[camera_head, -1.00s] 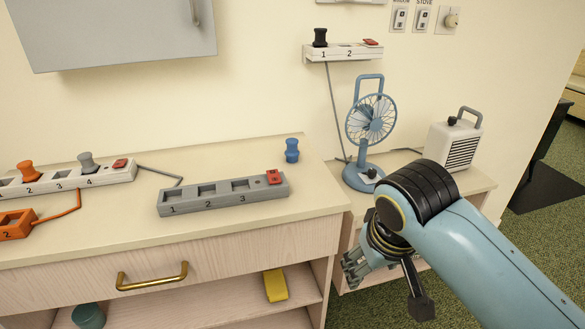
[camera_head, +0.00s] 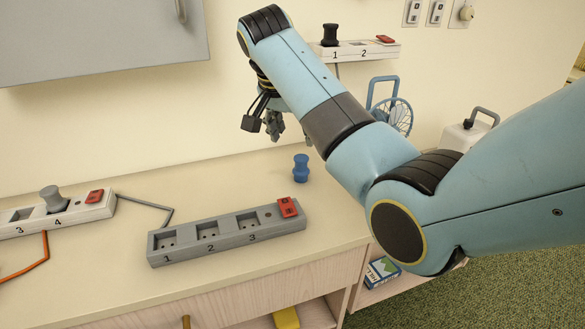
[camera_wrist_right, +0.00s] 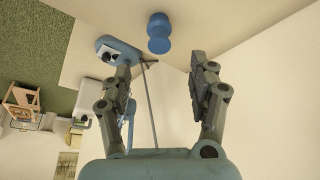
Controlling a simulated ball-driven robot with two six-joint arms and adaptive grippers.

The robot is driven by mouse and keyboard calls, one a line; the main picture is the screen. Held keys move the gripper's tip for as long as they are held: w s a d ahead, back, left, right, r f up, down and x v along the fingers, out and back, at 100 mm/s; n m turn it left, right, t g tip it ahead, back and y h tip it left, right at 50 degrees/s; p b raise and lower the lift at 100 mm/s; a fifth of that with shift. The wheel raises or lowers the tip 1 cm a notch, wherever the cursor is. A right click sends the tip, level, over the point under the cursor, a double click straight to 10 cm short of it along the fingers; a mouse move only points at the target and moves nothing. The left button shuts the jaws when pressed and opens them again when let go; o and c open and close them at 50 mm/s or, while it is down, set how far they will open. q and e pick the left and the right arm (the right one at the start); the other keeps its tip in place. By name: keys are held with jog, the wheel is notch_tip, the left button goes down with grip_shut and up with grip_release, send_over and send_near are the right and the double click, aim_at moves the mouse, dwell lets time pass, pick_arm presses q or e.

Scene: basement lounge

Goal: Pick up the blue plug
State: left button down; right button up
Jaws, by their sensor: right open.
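The blue plug (camera_head: 301,168) stands upright on the counter, behind the right end of the grey power strip (camera_head: 226,233). My right gripper (camera_head: 274,128) is above the counter, up and to the left of the plug in the head view, and apart from it. In the right wrist view the plug (camera_wrist_right: 159,33) shows near the top, beyond and between the two spread fingers (camera_wrist_right: 165,80). The right gripper is open and empty. My left gripper is not in view.
A white strip (camera_head: 105,206) with a grey plug (camera_head: 53,199) lies at the left. A wall strip (camera_head: 372,51) holds a black plug (camera_head: 330,35). My right arm partly hides the blue fan (camera_head: 399,115). A white heater (camera_head: 465,134) stands at the right.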

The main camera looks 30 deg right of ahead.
aim_at(299, 159)
jog(key=x, duration=0.4)
jog(key=shift+f, duration=0.1)
jog(key=shift+d+f, duration=0.1)
jog(key=shift+f, duration=0.15)
jog(key=x, duration=0.4)
jog(key=shift+f, duration=0.3)
jog(key=shift+d+f, duration=0.1)
jog(key=shift+f, duration=0.15)
jog(key=shift+c, duration=1.6)
jog(key=c, duration=0.7)
jog(key=shift+c, duration=1)
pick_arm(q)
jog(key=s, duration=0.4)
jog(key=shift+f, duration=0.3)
pick_arm(e)
grip_shut()
